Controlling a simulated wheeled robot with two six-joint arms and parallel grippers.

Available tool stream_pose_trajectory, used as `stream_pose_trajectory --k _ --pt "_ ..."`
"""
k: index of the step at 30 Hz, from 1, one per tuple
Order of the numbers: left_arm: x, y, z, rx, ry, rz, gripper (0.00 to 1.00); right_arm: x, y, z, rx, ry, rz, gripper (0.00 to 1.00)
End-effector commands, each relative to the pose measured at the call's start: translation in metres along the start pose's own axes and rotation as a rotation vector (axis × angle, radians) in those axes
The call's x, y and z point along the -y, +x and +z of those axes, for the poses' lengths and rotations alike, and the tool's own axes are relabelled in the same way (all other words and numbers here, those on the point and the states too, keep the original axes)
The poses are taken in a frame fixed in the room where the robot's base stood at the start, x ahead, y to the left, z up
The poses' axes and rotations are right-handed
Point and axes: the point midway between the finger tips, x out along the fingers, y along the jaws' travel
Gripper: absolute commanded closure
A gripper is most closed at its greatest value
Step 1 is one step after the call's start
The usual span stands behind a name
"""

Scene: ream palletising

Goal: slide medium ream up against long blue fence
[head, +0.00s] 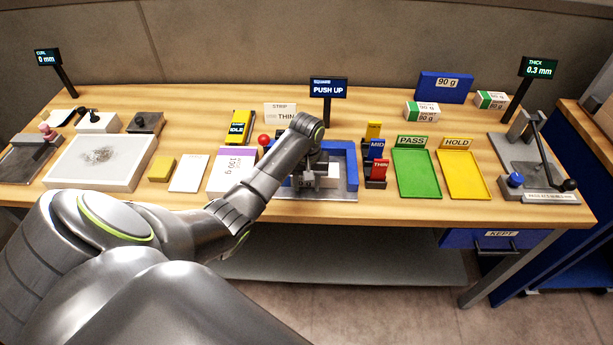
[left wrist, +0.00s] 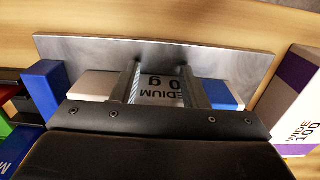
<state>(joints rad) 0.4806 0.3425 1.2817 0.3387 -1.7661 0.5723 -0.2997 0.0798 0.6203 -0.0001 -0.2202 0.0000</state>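The medium ream (left wrist: 160,91) lies on the grey metal plate (left wrist: 250,57), its "MEDIUM" label visible between my fingers in the left wrist view. In the head view the pale ream (head: 327,176) is partly hidden by my left gripper (head: 307,181). My left gripper's fingers (left wrist: 160,85) are apart, and the ream extends past one finger, so they do not clasp its ends. The blue fence (head: 352,168) stands around the plate's back and right side. My arm hides part of its long back stretch, so I cannot tell whether the ream touches it. My right gripper is out of view.
A "PUSH UP" display (head: 328,90) stands behind the plate. Green PASS (head: 418,175) and yellow HOLD (head: 466,176) trays lie farther right.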

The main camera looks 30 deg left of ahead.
Motion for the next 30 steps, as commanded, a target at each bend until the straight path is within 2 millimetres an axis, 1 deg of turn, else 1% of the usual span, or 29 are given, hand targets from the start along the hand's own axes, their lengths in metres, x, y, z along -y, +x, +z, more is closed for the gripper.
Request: stream_pose_trajectory --k 3,17,18,20,30 --pt "0.0 0.001 -0.013 -0.004 -0.001 -0.001 0.6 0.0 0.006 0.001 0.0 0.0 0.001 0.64" --pt "0.0 0.002 -0.054 -0.003 -0.001 0.0 0.6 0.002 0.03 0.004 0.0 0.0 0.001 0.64" --pt "0.0 0.0 -0.052 -0.002 0.0 0.0 0.6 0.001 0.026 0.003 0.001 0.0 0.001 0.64" --pt "0.0 0.0 -0.052 -0.002 0.0 0.0 0.6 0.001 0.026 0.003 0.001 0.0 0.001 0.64" --pt "0.0 0.001 -0.062 -0.003 0.0 -0.001 0.6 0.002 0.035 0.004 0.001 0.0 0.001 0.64"
